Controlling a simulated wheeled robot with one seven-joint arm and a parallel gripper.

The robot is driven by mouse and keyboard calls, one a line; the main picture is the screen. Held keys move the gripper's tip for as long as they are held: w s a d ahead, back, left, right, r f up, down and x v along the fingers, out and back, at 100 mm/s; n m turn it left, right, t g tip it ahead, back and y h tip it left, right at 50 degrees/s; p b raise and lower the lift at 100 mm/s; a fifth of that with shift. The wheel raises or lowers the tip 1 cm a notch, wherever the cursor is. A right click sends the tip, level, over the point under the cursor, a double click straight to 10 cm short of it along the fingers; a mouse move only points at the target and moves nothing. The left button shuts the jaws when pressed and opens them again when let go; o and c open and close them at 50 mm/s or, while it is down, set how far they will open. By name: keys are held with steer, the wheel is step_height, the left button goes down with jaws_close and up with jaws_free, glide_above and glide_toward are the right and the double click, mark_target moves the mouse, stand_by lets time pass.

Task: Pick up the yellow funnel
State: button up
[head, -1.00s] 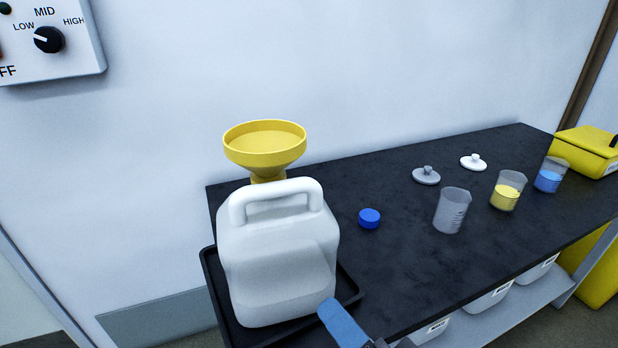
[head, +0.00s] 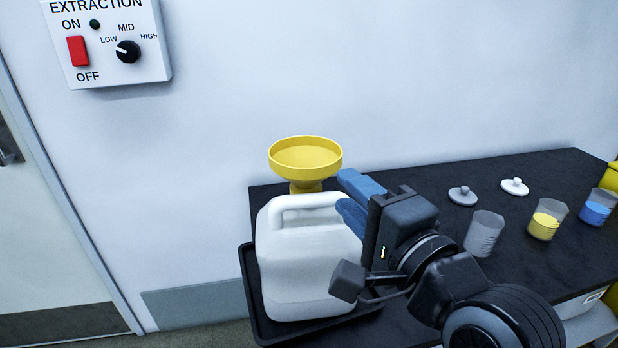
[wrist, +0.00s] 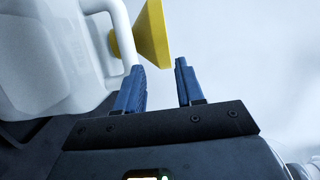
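The yellow funnel (head: 305,158) sits upright, wide mouth up, at the top of the white jug (head: 305,262), behind its handle. In the wrist view the funnel (wrist: 153,38) shows sideways, just beyond my fingertips. My gripper (head: 350,193) is open, its two blue fingers apart with nothing between them. It is at the right of the funnel, near the jug's upper right side. The wrist view also shows the gripper (wrist: 160,66) with a clear gap between the fingers. The funnel's stem is mostly hidden in the head view.
The jug stands in a black tray (head: 262,325) at the left end of the dark bench (head: 400,178). To the right are an empty beaker (head: 484,233), a yellow-filled beaker (head: 546,220), a blue-filled beaker (head: 597,207) and two lids (head: 462,196). The wall is behind.

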mark_target(327, 173)
steer(key=shift+p+x, duration=0.3)
steer(key=shift+x, duration=2)
jaws_close()
